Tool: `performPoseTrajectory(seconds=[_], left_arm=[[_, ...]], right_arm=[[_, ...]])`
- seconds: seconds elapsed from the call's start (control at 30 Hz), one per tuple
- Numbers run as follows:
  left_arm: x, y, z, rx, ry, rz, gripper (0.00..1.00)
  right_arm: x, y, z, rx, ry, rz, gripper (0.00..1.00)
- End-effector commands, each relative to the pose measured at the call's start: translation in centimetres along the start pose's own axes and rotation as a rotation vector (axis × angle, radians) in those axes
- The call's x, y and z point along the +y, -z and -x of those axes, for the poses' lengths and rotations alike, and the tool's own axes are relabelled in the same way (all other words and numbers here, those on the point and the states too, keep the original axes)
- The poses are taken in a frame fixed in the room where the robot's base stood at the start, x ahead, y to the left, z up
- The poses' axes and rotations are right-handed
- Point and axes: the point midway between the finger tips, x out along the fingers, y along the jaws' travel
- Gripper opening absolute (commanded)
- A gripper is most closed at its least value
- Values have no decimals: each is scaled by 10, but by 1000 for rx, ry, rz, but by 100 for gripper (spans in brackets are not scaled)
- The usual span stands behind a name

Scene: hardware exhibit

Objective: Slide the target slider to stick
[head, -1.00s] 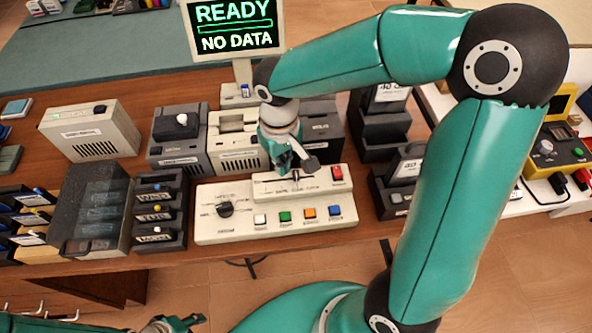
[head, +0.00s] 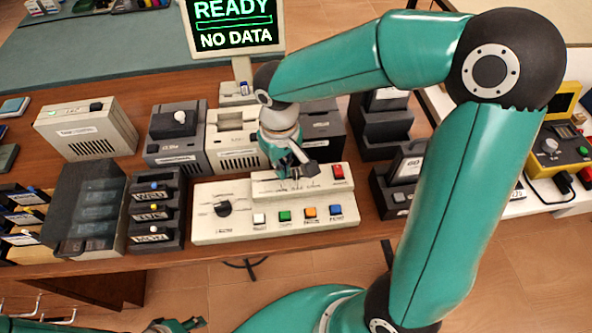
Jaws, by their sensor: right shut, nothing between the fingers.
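A cream control panel (head: 240,233) lies on the wooden table. Its raised back strip (head: 327,182) carries a row of small labels, too small to read. The slider knob cannot be made out, since my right gripper (head: 288,174) covers that part of the strip. The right gripper is shut and empty, pointing down at the strip's left-middle part. I cannot tell whether it touches the knob. My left gripper (head: 182,326) shows only partly at the bottom edge, away from the panel, and its jaws are unclear.
The panel also has a black dial (head: 222,208), a red button (head: 337,171) and several coloured buttons along its front. Behind stands a screen (head: 234,22) reading READY, NO DATA. Dark label racks (head: 156,211) stand left of the panel, and dark stepped holders (head: 383,125) right of it.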

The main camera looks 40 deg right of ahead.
Motion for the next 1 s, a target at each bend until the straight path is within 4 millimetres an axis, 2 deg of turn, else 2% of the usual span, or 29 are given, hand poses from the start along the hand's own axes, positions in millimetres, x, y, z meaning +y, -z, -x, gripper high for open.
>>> performPoseTrajectory(seconds=[0.4,1.0], left_arm=[[-4,0,-10,0,0,0,40],[-4,0,-10,0,0,0,40]], right_arm=[[0,0,-12,0,0,0,0],[2,-1,-12,0,0,-1,0]])
